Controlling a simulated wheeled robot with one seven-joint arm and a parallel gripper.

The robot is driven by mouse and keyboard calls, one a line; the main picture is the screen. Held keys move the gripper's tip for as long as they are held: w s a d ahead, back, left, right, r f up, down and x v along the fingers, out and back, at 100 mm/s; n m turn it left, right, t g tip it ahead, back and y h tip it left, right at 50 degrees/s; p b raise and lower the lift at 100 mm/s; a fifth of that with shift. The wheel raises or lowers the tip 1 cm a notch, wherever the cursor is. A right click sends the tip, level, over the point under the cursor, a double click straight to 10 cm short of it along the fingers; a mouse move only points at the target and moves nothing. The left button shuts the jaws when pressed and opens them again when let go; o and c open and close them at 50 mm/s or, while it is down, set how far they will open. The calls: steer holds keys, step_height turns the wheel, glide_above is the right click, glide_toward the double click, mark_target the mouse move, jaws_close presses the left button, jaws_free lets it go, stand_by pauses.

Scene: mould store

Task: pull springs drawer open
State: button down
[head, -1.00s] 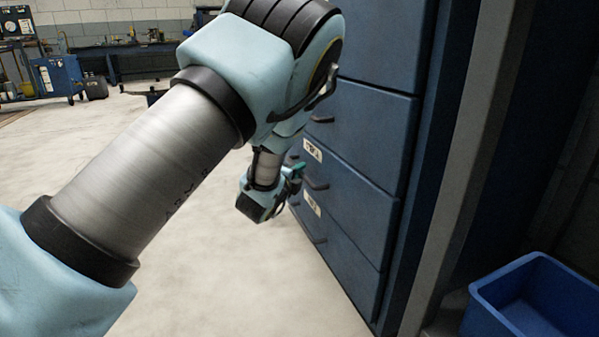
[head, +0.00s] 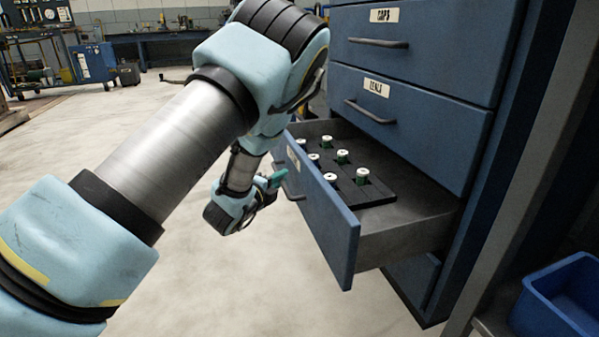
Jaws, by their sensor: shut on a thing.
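A blue drawer (head: 325,222) stands well out of the blue cabinet. The fingertips are small and partly hidden in this view.
Closed drawers labelled CAPS (head: 420,50) and SEALS (head: 400,130) are above the open one. A blue bin (head: 565,300) stands at the lower right. Open pale floor (head: 60,200) lies to the left. Workbenches (head: 150,42) are at the back.

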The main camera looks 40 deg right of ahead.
steer(key=shift+w+a, duration=0.25)
steer(key=shift+a, duration=0.45)
steer(key=shift+w+a, duration=0.25)
steer(key=shift+a, duration=0.4)
steer(key=shift+w+a, duration=0.25)
steer(key=shift+a, duration=0.45)
steer(key=c, duration=0.8)
jaws_free()
steer(key=shift+c, duration=0.2)
steer(key=p+v, duration=0.3)
steer(key=v, duration=0.7)
steer(key=shift+s+a+p, duration=0.2)
steer(key=shift+a+p, duration=0.1)
steer(key=shift+p, duration=0.1)
